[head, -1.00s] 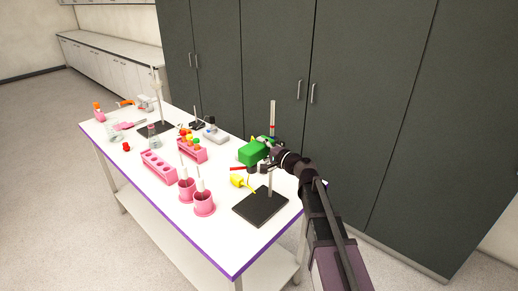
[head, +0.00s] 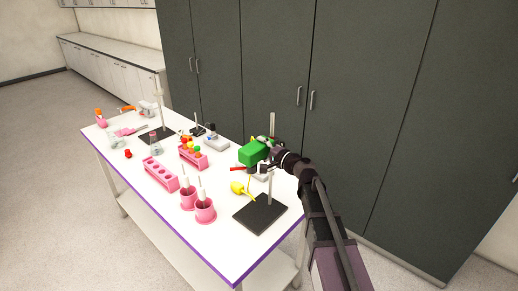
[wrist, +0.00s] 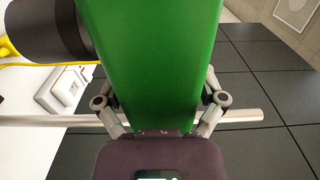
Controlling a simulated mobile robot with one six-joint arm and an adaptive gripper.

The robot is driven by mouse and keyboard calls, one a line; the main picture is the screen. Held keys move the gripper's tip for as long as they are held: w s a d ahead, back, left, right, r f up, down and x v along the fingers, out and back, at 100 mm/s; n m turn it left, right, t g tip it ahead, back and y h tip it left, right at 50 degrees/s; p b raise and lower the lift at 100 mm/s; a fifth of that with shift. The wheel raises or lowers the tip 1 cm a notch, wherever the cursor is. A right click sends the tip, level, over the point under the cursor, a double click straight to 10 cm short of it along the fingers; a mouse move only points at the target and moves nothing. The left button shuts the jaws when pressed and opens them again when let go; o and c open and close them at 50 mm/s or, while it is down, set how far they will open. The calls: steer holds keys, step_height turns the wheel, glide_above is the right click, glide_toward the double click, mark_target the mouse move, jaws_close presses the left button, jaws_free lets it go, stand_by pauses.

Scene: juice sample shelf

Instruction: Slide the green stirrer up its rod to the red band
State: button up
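The green stirrer (head: 252,153) is at the right side of the table, clamped beside the upright metal rod (head: 272,124) of a black-based stand (head: 260,213). My gripper (head: 270,158) is at the stirrer from the right. In the wrist view the green body (wrist: 155,60) fills the space between my finger linkages (wrist: 160,103), which look shut on it; the fingertips are hidden. The rod (wrist: 240,116) crosses behind it. The red band does not show now; it appears covered around the stirrer's and gripper's height. A short length of rod shows above the stirrer.
Pink cylinders (head: 204,213), a pink rack (head: 160,174) and a yellow piece (head: 240,188) stand or lie left of the stand. A red bar (head: 238,169) shows just below the stirrer. Dark cabinets (head: 365,120) rise behind the table.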

steer(key=shift+s+d, duration=0.1)
steer(key=shift+s, duration=0.05)
stand_by(0.3)
steer(key=shift+s+d, duration=0.35)
steer(key=v, duration=1)
steer(key=shift+s+d, duration=0.2)
steer(key=shift+d, duration=0.15)
steer(key=s+f+n+g+h, duration=0.6)
steer(key=s+f, duration=0.3)
steer(key=f, duration=0.4)
steer(key=s+d+f+n+g+h+b, duration=0.1)
steer(key=s+d+f+g+h, duration=0.4)
steer(key=s+d, duration=0.5)
step_height(320, 180, down, 2)
steer(key=d+h, duration=0.2)
steer(key=h, duration=0.1)
steer(key=shift+d+n+b, duration=0.3)
steer(key=shift+d, duration=0.05)
